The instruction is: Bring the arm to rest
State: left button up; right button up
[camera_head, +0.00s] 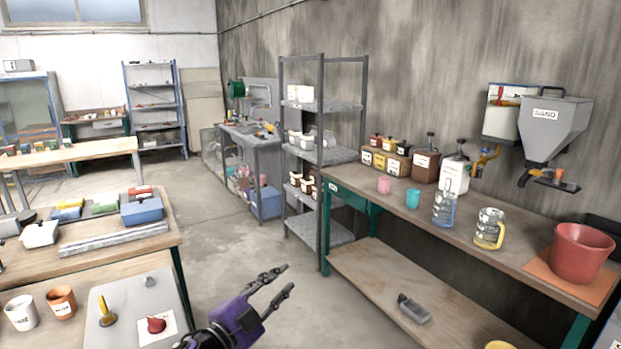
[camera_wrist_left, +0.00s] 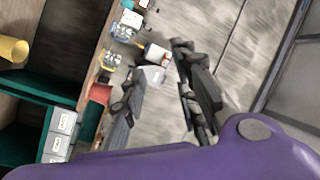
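My left gripper (camera_head: 287,279) reaches in from the bottom of the head view, with a purple body and dark fingers. Its fingers are apart and nothing is between them. It hangs over the open floor (camera_head: 235,245), between the left table and the right workbench, touching nothing that I can see. In the left wrist view the two fingers of the left gripper (camera_wrist_left: 157,62) also stand apart, with the workbench behind them. My right gripper is in neither view.
A grey shelf rack (camera_head: 321,157) stands behind. The left table (camera_head: 140,246) holds cups and tools.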

pick_arm(q)
jog(key=s+a+f+n+g+y, duration=0.1)
jog(key=s+a+f+n+y, duration=0.35)
jog(key=s+f, duration=0.5)
jog(key=s+a+f+n+g+y, duration=0.1)
jog(key=s+a+f+n+y, duration=0.35)
jog(key=f, duration=0.75)
jog(key=s+a+f+n+g, duration=0.1)
jog(key=s+f+n, duration=0.3)
jog(key=s, duration=0.8)
jog(key=s+a+f+n+g+y, duration=0.1)
jog(key=s+f+n+g, duration=0.2)
jog(key=s+f, duration=0.6)
jog(key=s+g, duration=0.1)
jog(key=s, duration=0.3)
jog(key=shift+s+a+n+y, duration=0.25)
jog(key=shift+s+n+y, duration=0.05)
jog(key=shift+n, duration=0.1)
